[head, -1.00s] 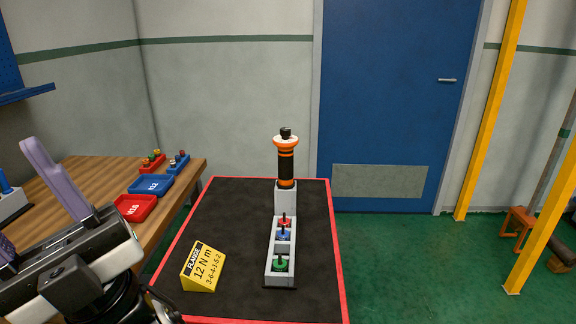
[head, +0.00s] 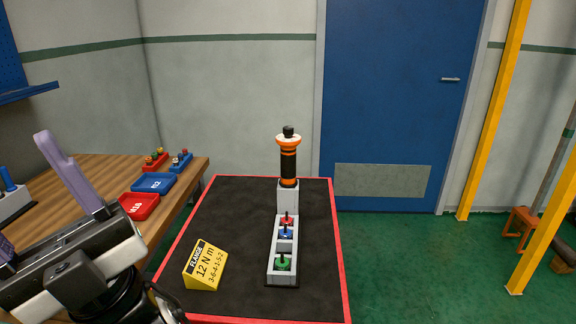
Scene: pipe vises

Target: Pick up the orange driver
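The orange driver (head: 288,162) stands upright at the far end of a grey holder (head: 287,197) on the black mat. It has a black body, orange bands, a pale collar and a black top. My gripper (head: 38,190) is at the lower left, well apart from the driver. Its two purple fingers are spread wide, with one cut by the left edge of the picture. Nothing shows between them.
The holder's front slots carry red, blue and green bits. A yellow sign (head: 206,265) stands on the red-edged mat (head: 240,215). A wooden bench (head: 100,170) at left bears a red tray (head: 139,206) and a blue tray (head: 153,184).

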